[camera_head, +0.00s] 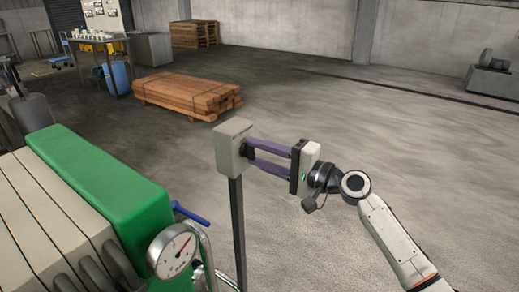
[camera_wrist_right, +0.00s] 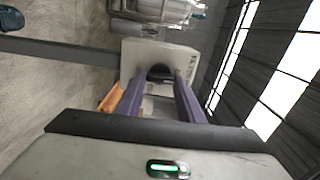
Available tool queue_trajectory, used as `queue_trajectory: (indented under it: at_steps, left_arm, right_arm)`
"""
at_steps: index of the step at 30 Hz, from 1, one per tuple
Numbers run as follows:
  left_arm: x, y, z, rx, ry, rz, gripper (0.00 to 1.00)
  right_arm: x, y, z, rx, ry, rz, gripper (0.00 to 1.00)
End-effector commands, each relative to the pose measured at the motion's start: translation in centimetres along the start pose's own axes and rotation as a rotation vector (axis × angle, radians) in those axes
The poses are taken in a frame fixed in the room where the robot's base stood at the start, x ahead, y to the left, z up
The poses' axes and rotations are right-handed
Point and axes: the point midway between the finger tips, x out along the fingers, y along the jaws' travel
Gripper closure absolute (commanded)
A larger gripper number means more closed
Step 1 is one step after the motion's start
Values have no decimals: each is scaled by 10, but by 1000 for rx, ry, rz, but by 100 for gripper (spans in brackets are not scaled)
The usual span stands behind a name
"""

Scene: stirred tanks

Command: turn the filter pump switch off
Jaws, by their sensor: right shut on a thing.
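The filter pump switch is a grey-beige box (camera_head: 230,146) on top of a thin dark post (camera_head: 237,225). My right gripper (camera_head: 250,153) reaches it from the right, with its two purple fingers against the box's right-hand face. In the right wrist view the box (camera_wrist_right: 198,62) fills the upper middle, and its dark round knob (camera_wrist_right: 160,72) sits between the fingertips of my right gripper (camera_wrist_right: 161,78). The fingers are shut on this knob and partly hide it. The knob's exact angle is hard to tell. My left gripper is not in view.
A green machine (camera_head: 110,185) with a pressure gauge (camera_head: 172,250) and a blue-handled valve (camera_head: 190,213) stands at the left, close to the post. A stack of timber (camera_head: 188,93) lies on the floor behind.

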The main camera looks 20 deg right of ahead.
Motion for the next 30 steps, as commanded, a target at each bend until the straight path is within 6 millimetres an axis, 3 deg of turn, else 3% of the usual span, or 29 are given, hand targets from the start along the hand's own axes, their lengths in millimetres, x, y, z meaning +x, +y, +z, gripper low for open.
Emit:
queue_trajectory:
  at_steps: [18,19,22,30]
  left_arm:
    - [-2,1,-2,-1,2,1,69]
    - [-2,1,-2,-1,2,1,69]
    - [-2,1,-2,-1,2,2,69]
    - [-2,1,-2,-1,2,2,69]
  right_arm:
    - [0,1,0,46,-1,1,88]
    - [0,1,0,46,-1,1,64]
    - [0,1,0,45,0,1,47]
    - [0,1,0,43,0,0,47]
